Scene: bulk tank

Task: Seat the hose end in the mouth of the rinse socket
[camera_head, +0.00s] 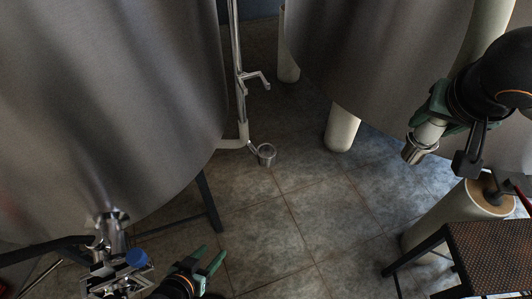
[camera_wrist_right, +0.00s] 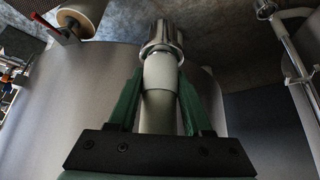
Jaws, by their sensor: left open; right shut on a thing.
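The hose end (camera_head: 415,151) has a ribbed metal collar on a pale hose. My right gripper (camera_head: 432,122) is shut on the pale part behind the collar, at the right of the head view. In the right wrist view the metal collar (camera_wrist_right: 161,38) points away between the green fingers (camera_wrist_right: 158,98). The rinse socket (camera_head: 266,153) is a small metal cup, mouth up, on a bent arm from the standing pipe, in the middle of the head view. The hose end is well apart from it, to the right. My left gripper (camera_head: 206,262) is open and empty at the bottom.
The standing pipe (camera_head: 239,90) carries a bent handle (camera_head: 258,79). Large steel tanks stand at left (camera_head: 110,90) and right (camera_head: 375,50). A pale leg (camera_head: 341,130), a pale roll (camera_head: 470,205) and a brown-topped stool (camera_head: 495,255) stand at right. Tiled floor (camera_head: 300,210) between is clear.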

